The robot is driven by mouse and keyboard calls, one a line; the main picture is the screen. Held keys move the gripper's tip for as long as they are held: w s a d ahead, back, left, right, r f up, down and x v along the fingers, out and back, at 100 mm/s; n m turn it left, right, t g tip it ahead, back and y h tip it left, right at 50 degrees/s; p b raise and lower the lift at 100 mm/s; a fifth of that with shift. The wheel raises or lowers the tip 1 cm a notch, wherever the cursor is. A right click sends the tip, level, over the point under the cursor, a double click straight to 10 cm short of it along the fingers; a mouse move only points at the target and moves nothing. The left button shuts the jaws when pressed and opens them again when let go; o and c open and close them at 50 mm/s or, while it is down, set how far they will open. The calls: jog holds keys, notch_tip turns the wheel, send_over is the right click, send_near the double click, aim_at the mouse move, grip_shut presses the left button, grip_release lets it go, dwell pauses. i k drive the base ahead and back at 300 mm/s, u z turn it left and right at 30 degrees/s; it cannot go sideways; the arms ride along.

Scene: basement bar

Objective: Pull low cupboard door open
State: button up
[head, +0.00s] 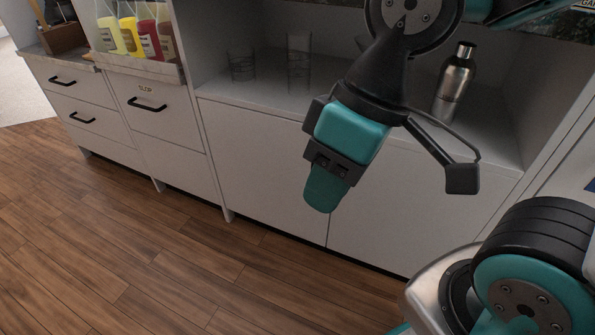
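The low white cupboard has two flat door fronts below an open shelf, in the middle of the head view. The left door (262,172) and the right door (420,215) meet at a thin upright seam. Both look shut, and I see no handle on them. My gripper (400,172), teal and black, hangs in front of the cupboard and hides part of the doors near the seam.
The open shelf (270,90) holds clear glasses (299,65) and a steel bottle (454,82). Drawers with black handles (147,104) and a rack of sauce bottles (135,38) stand at the left. The wooden floor (130,240) is clear in front.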

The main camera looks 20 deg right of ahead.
aim_at(263, 173)
jog(key=u, duration=1.15)
jog(key=k, duration=0.95)
jog(key=z, duration=1)
